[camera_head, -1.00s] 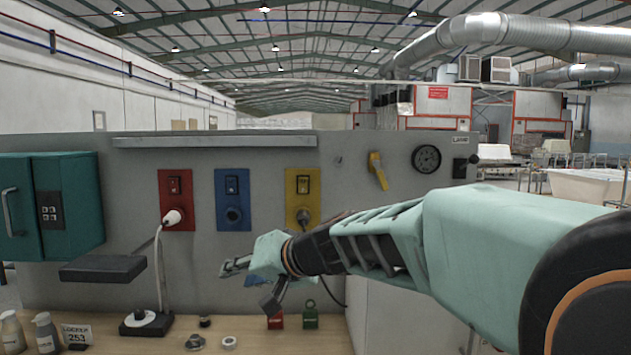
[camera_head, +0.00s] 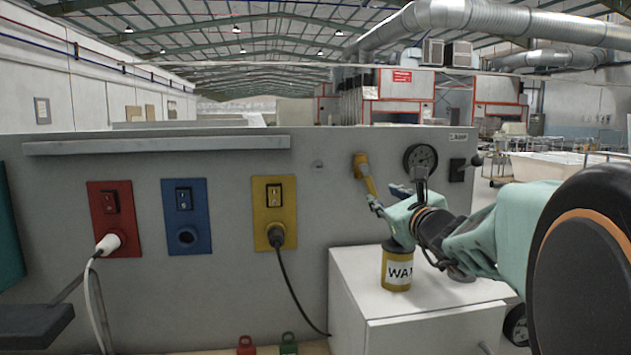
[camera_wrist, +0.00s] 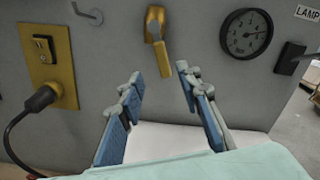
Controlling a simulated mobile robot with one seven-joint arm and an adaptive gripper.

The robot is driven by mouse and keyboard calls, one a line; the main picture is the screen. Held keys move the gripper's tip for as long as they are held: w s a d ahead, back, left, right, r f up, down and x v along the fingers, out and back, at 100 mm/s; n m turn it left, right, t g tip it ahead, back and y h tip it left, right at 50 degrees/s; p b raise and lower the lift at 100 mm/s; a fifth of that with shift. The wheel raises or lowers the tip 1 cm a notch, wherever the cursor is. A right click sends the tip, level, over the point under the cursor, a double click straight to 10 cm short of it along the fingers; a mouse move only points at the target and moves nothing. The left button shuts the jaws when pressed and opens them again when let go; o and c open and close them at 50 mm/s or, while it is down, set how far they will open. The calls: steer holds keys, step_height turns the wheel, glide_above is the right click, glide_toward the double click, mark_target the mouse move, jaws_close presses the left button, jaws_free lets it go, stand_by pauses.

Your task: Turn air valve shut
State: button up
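The air valve (camera_head: 365,175) is a yellow lever on the grey wall panel, left of a round gauge (camera_head: 420,158). In the wrist view the valve (camera_wrist: 156,38) shows near the top centre, its handle hanging down and leaning slightly right. My gripper (camera_head: 389,198) is just below and right of the valve in the head view. In the wrist view my gripper (camera_wrist: 160,75) has its two blue-padded fingers apart, with nothing between them. I cannot tell how far the fingertips are from the panel.
A yellow WAX tin (camera_head: 398,268) stands on a white cabinet (camera_head: 410,310) below my gripper. Red (camera_head: 111,205), blue (camera_head: 186,215) and yellow (camera_head: 274,205) socket plates line the panel to the left, with cables hanging down. A black switch (camera_head: 457,170) is right of the gauge.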

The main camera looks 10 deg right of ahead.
mark_target(372, 187)
steer(key=w+p, duration=0.3)
steer(key=w, duration=0.7)
steer(key=shift+w+d+r, duration=0.1)
steer(key=shift+w, duration=0.2)
steer(key=shift+c, duration=0.7)
jaws_close()
